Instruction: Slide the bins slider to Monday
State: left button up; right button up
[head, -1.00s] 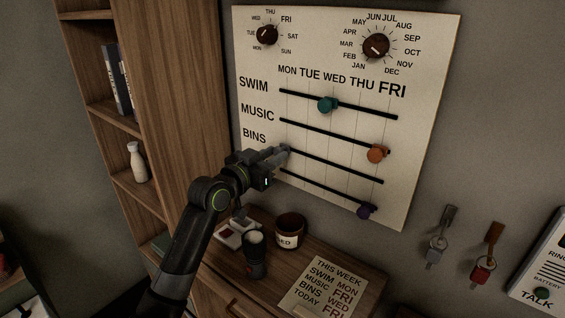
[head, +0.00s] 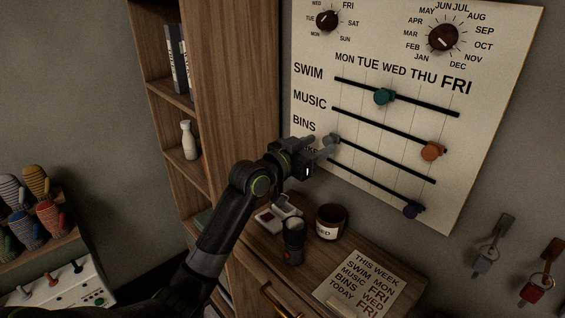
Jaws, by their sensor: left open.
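The board (head: 465,185) on the wall has a bins track (head: 390,161), a dark slanted bar on the row labelled BINS. A small grey knob (head: 331,139) sits at the track's left end, at the Monday column line. My left gripper (head: 324,149) is open, with its fingertips right at this knob; whether they touch it I cannot tell. The gripper hides part of the label of the row below. My right gripper is not in view.
A dark cup (head: 293,240), a labelled pot (head: 331,222) and a note sheet (head: 361,283) are on the cabinet below. A wooden shelf (head: 238,100) stands left.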

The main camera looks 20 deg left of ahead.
pick_arm(q)
jog(key=b+v, duration=0.2)
jog(key=v, duration=1.4)
jog(key=shift+f, duration=0.1)
